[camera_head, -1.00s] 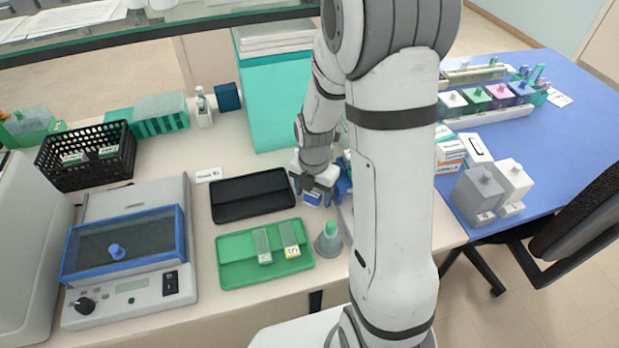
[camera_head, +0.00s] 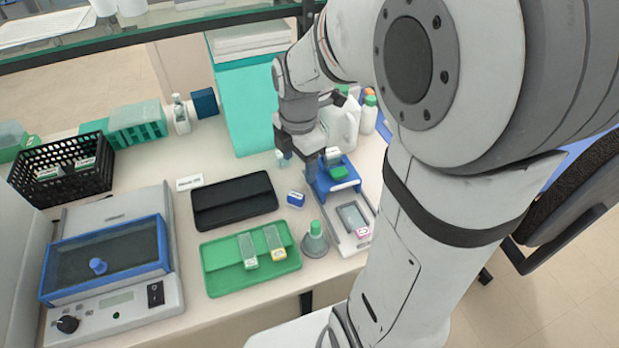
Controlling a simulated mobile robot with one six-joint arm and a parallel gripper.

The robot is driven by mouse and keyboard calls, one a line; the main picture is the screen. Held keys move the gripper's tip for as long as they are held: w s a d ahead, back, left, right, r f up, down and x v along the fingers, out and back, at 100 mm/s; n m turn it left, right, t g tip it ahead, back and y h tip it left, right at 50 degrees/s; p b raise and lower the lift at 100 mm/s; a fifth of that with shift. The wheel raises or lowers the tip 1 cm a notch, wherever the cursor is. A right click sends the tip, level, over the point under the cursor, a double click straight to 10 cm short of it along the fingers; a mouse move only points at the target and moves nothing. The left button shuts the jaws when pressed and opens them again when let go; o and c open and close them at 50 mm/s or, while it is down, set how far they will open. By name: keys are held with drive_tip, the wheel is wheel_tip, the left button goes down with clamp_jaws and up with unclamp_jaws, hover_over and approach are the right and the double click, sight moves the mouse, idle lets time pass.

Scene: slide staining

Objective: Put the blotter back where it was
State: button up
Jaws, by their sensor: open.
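A small blue block with a pale face (camera_head: 296,199) sits on the bench just right of the black mat (camera_head: 234,200). It may be the blotter, but it is too small to be sure. My gripper (camera_head: 299,162) is open, behind and above this block and apart from it. It hangs beside a blue stand (camera_head: 323,184) that has green and white items on it. I see nothing clearly held between the fingers.
A green tray (camera_head: 220,283) with two slides lies in front. A grey flask with a green cap (camera_head: 315,240) and a pale tray (camera_head: 347,247) stand close right. White bottles (camera_head: 369,115) are behind.

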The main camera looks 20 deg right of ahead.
drive_tip(key=s+r+m+t, duration=0.1)
drive_tip(key=s+m, duration=0.4)
drive_tip(key=m, duration=0.5)
drive_tip(key=s+a+r+m+t, duration=0.1)
drive_tip(key=s+r+m, duration=0.3)
drive_tip(key=m, duration=0.7)
drive_tip(key=s, duration=0.2)
drive_tip(key=shift+s+r+t, duration=0.2)
drive_tip(key=shift+s+t, duration=0.1)
